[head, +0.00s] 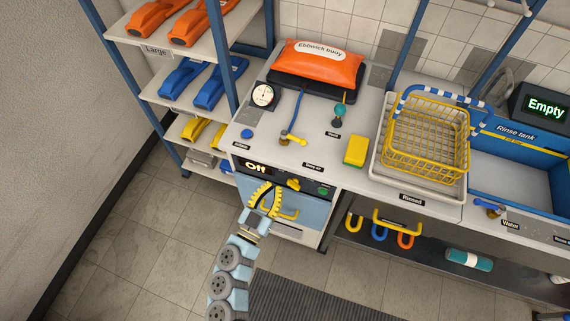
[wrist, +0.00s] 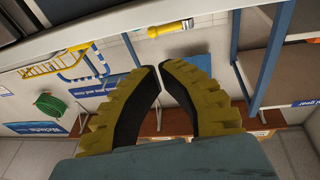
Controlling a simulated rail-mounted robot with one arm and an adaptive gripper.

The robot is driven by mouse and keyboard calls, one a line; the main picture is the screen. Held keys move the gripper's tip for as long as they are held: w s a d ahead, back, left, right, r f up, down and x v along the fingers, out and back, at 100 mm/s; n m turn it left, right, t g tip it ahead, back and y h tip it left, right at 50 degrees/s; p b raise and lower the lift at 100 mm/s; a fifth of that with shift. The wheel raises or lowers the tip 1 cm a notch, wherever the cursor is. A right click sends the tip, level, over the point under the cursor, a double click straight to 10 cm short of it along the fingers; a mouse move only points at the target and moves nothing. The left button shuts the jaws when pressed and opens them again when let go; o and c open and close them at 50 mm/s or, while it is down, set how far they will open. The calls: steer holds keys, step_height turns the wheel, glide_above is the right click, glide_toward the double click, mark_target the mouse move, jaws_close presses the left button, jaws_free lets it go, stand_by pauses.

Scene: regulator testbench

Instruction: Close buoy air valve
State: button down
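A valve with a yellow lever handle (head: 295,140) sits on the bench top at the end of a blue hose (head: 299,105). The lever points right. A small label lies in front of it, too small to read surely. The orange Ebbwick buoy (head: 318,64) lies behind on a dark base. My gripper (head: 275,187) is in front of the cabinet, nearer the camera than the valve and apart from it. In the wrist view its yellow ribbed fingers (wrist: 160,67) curve in until the tips almost meet, with nothing between them.
A round gauge (head: 263,95), a teal fitting (head: 339,112) and a yellow sponge (head: 355,151) are on the bench. The cabinet front has an "Off" display (head: 256,168) and yellow knob (head: 293,184). A yellow basket (head: 425,135) and the rinse tank (head: 515,165) stand right; shelves left.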

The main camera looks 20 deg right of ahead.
mark_target(300, 140)
steer(key=p+x, duration=0.1)
steer(key=x, duration=1)
steer(key=shift+w+d+r, duration=0.2)
steer(key=shift+d+r, duration=0.05)
steer(key=shift+x, duration=1)
steer(key=shift+f, duration=0.1)
